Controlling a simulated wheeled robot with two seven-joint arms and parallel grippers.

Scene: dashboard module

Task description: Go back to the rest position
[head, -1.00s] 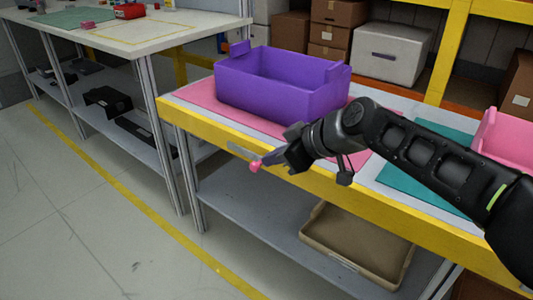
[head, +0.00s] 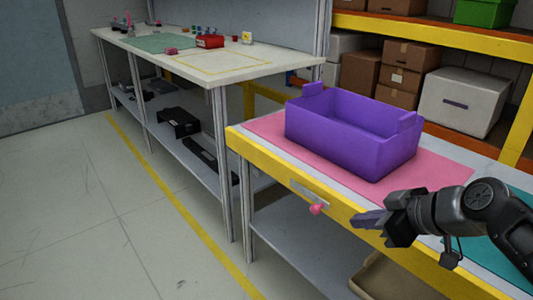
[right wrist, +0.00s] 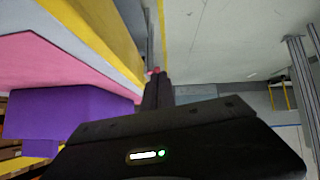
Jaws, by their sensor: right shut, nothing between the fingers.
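My right gripper (head: 370,219) is at the lower right of the head view, shut and empty, its fingers pointing left. My left gripper is not in view.
A purple bin (head: 350,148) stands on a pink mat (head: 440,175) on the near bench. A white table (head: 215,68) with a red box (head: 209,41) stands further left. Cartons (head: 409,55) fill the rack behind. The floor (head: 125,220) at left is clear.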

